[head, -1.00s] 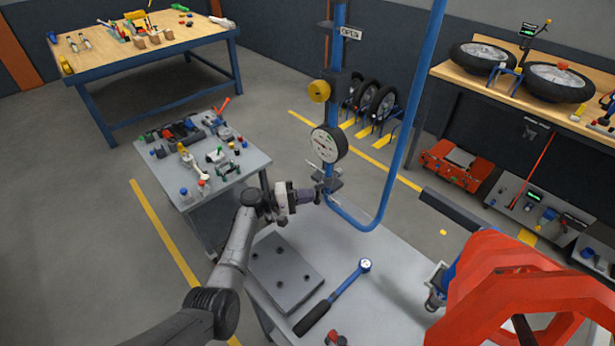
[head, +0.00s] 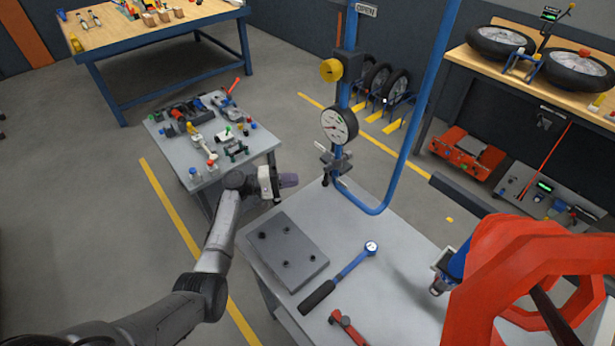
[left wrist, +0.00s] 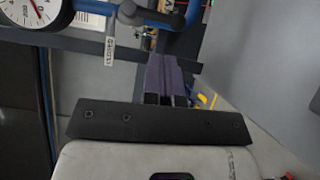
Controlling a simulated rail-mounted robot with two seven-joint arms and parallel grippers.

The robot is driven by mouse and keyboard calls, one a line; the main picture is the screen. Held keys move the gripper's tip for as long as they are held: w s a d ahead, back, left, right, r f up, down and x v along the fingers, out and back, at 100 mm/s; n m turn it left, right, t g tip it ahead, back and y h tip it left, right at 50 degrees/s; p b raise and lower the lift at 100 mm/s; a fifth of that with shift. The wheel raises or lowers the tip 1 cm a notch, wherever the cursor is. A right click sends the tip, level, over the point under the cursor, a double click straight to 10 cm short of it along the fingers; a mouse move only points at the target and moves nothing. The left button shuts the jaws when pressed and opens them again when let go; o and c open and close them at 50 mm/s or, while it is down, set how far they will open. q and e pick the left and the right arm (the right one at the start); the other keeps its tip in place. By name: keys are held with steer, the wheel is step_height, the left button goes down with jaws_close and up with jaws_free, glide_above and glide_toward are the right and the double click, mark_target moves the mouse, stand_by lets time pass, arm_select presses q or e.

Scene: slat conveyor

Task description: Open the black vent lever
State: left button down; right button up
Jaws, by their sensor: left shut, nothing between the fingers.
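The blue pipe stand (head: 345,85) carries a round white gauge (head: 339,125). Below the gauge is a small grey valve fitting (head: 330,160) with a dark lever (head: 325,181) pointing down beside the post. In the left wrist view a black lever (left wrist: 150,17) shows at the top, close to a hanging tag (left wrist: 109,50) that appears to read CLOSED. My left gripper (head: 291,180) is shut and empty, to the left of the lever and apart from it. Its purple fingers also show in the left wrist view (left wrist: 165,82), below the lever.
A grey bench (head: 400,225) holds a grey plate (head: 287,252), a blue torque wrench (head: 340,278) and a red-handled tool (head: 346,328). A smaller cluttered table (head: 205,175) stands behind my left arm.

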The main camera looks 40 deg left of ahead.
arm_select(q)
steer(key=v, duration=0.6)
steer(key=shift+s+a, duration=0.2)
stand_by(0.4)
